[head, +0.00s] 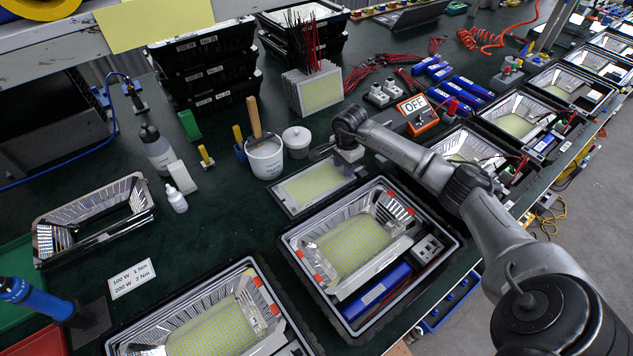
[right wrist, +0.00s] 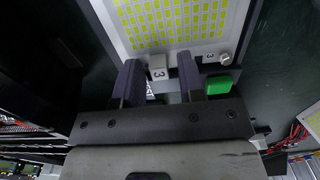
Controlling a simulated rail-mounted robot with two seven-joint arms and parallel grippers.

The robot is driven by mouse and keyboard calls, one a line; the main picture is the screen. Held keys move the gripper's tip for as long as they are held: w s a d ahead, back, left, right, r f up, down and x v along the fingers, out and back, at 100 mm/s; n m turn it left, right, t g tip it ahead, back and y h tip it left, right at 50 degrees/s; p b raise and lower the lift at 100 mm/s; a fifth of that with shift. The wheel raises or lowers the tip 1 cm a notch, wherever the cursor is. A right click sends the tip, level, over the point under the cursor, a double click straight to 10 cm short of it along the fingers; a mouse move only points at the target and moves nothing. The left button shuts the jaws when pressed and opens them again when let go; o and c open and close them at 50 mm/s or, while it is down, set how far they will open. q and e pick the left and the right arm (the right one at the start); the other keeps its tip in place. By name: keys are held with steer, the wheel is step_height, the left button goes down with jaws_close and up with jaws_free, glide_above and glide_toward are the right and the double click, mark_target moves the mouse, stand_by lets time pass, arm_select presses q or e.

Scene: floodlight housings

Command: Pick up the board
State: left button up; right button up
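A flat board (head: 314,186) with a yellow-green LED grid and pale border lies on the dark green bench, behind the nearest middle housing. My right gripper (head: 340,154) is at the board's far right edge. In the right wrist view its two fingers (right wrist: 159,80) are apart, with the white block between them; I cannot tell whether they touch it. My left gripper is not in view.
A housing (head: 331,286) with its own LED panel stands just in front of the board. A brush in a white pot (head: 265,158) and a white jar (head: 297,140) stand behind it. Bare bench lies left of the board.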

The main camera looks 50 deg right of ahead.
steer(key=shift+s+f, duration=0.25)
steer(key=shift+f, duration=0.4)
jaws_close()
steer(key=shift+w+r, duration=0.1)
steer(key=shift+r, duration=0.5)
steer(key=r, duration=0.2)
steer(key=r+p, duration=0.1)
steer(key=shift+a+r+p, duration=0.2)
steer(key=shift+r+p, duration=0.1)
steer(key=shift+r, duration=0.1)
steer(key=shift+s+d+r+p, duration=0.95)
steer(key=shift+s+d+r, duration=2.55)
steer(key=shift+s, duration=1)
step_height(320, 180, up, 7)
steer(key=p, duration=0.4)
steer(key=shift+d+r+p, duration=0.15)
steer(key=shift+d+p, duration=0.1)
steer(key=shift+p, duration=0.15)
